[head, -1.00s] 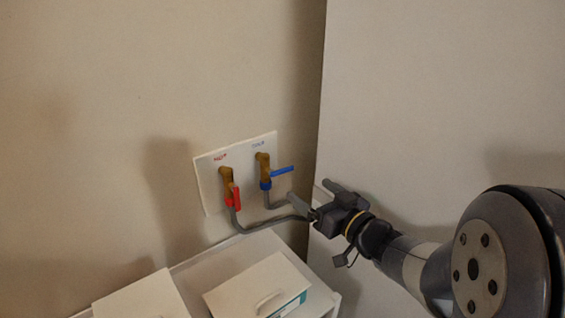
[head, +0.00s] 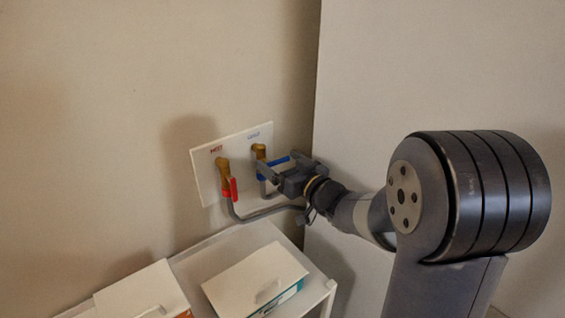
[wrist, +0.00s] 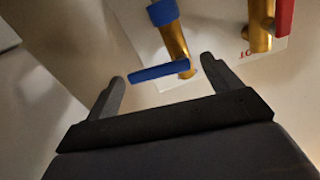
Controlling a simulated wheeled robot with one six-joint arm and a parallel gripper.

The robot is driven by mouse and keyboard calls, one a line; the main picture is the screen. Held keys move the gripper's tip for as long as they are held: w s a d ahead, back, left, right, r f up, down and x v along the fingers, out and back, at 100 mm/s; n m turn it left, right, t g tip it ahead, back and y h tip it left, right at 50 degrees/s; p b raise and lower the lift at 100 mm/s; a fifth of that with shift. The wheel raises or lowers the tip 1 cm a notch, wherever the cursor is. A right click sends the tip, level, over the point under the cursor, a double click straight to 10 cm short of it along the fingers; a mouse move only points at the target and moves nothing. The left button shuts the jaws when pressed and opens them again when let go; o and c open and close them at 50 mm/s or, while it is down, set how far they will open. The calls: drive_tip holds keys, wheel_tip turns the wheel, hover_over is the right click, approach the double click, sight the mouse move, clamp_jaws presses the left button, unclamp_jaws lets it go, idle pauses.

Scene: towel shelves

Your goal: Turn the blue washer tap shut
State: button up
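The blue tap has a brass body (head: 259,151) on a white wall plate. Its blue lever (head: 277,161) sticks out sideways to the right, across the pipe line. In the wrist view the blue lever (wrist: 158,73) lies between the two fingers, with a gap on both sides. My gripper (head: 282,163) is open around the lever and partly hides it and the lower tap in the head view. In the wrist view my gripper (wrist: 164,75) has its fingers spread wide. Whether a finger touches the lever is not clear.
A red-handled tap (head: 228,187) sits just left of the blue one; its red handle (wrist: 284,18) shows at the wrist view's top right. Grey hoses (head: 262,214) run below. A white shelf unit (head: 222,240) with boxes stands underneath. A pale panel (head: 400,80) rises at right.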

drive_tip(key=c, duration=0.9)
drive_tip(key=shift+n+b, duration=0.4)
drive_tip(key=shift+b, duration=0.15)
drive_tip(key=shift+r+n, duration=0.15)
drive_tip(key=shift+n, duration=0.25)
drive_tip(key=o, duration=0.9)
drive_tip(key=shift+o, duration=0.2)
drive_tip(key=shift+s+d, duration=0.1)
drive_tip(key=b+v, duration=0.1)
drive_tip(key=v, duration=0.9)
drive_tip(key=shift+s+d, duration=0.2)
drive_tip(key=shift+s, duration=0.05)
drive_tip(key=shift+w+a, duration=0.1)
